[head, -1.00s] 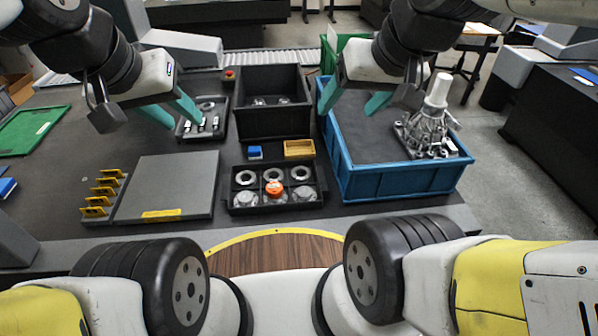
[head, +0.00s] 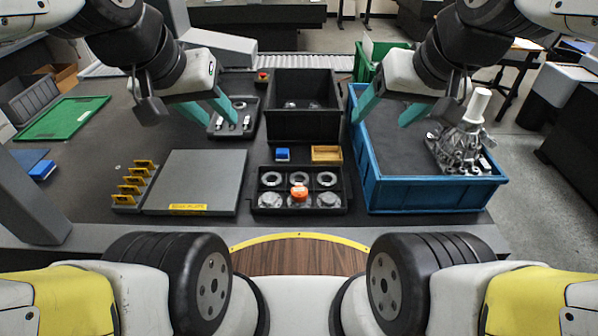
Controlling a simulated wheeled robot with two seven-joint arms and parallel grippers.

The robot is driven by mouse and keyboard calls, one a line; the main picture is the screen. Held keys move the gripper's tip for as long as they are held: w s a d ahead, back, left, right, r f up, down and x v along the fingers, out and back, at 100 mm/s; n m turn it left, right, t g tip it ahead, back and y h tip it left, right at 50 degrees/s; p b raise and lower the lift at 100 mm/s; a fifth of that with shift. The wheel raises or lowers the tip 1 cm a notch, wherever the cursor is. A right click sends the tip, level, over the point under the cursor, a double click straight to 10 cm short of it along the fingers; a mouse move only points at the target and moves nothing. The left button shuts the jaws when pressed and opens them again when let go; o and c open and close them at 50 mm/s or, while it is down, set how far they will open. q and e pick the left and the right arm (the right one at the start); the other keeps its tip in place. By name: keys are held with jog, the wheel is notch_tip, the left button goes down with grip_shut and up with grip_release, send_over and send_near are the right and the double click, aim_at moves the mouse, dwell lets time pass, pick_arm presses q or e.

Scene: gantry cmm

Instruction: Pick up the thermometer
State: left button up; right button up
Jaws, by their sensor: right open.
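An orange item (head: 299,192), which seems to be the thermometer, stands in the front row of a black compartment tray (head: 262,211) near the bench's front. It is too small for me to read any dial or marking. My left gripper (head: 223,121) is open, its two teal fingers apart, over a small dark tray behind and left of the orange item. My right gripper (head: 382,122) is open and empty, over the blue bin, behind and right of the orange item. Neither gripper touches the orange item.
A blue bin (head: 430,196) with a metal casting (head: 462,145) stands at right. A black bin (head: 303,128) is behind the tray. A blue block (head: 283,155) and yellow box (head: 326,154) lie between them. A grey plate (head: 195,182) and yellow brackets (head: 134,188) are left.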

pick_arm(q)
jog(key=o, duration=0.4)
jog(key=shift+w, duration=0.1)
jog(key=shift+c, duration=0.2)
jog(key=o, duration=0.3)
jog(key=shift+w+d+f, duration=0.1)
jog(key=shift+w, duration=0.25)
jog(key=shift+o, duration=0.4)
jog(key=w+d+f+g, duration=0.1)
jog(key=w+f, duration=0.1)
jog(key=w, duration=0.2)
jog(key=w+d+f+m+g, duration=0.1)
jog(key=w+d+f, duration=0.1)
jog(key=w, duration=0.2)
jog(key=shift+w+d+f, duration=0.2)
jog(key=shift+w+f, duration=0.1)
jog(key=shift+w, duration=0.1)
jog(key=m+g+y, duration=0.2)
jog(key=m+g, duration=0.2)
send_over(299, 191)
jog(key=f, duration=2.6)
jog(key=shift+w+d, duration=0.15)
jog(key=shift+w, duration=0.2)
jog(key=f, duration=0.8)
jog(key=shift+s, duration=0.3)
